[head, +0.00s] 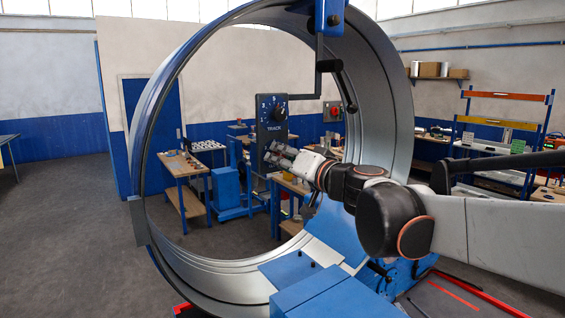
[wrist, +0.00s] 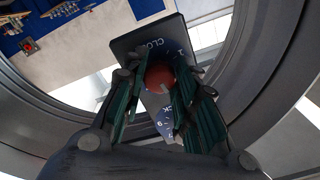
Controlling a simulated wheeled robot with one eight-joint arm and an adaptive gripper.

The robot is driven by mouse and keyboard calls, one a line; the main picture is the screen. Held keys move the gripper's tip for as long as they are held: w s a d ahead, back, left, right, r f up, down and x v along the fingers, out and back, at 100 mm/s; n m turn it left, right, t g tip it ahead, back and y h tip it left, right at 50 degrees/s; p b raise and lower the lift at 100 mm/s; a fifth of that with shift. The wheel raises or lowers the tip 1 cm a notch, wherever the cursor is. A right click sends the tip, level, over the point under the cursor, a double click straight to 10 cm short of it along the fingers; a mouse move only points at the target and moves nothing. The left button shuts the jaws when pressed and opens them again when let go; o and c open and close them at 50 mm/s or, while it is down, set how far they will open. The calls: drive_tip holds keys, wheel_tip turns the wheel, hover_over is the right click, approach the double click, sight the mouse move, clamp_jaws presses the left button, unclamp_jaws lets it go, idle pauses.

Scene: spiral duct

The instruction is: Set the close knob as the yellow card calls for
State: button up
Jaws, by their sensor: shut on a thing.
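A dark panel (head: 270,104) hangs inside the big metal ring in the head view. My gripper (wrist: 160,82) is shut on this knob, one finger on each side. In the head view my gripper (head: 277,156) reaches in from the right to the panel's lower part, and the close knob is hidden there. The fingers cover much of its scale. I cannot make out a yellow card.
Blue machine parts (head: 305,285) sit low in front. Workbenches (head: 185,165) stand behind the ring. Open floor (head: 60,200) lies at left.

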drive_tip(key=m+b, duration=0.3)
drive_tip(key=m, duration=0.9)
drive_tip(key=shift+m, duration=0.3)
idle(0.4)
drive_tip(key=o, duration=1)
drive_tip(key=shift+o, duration=0.2)
drive_tip(key=v, duration=1.2)
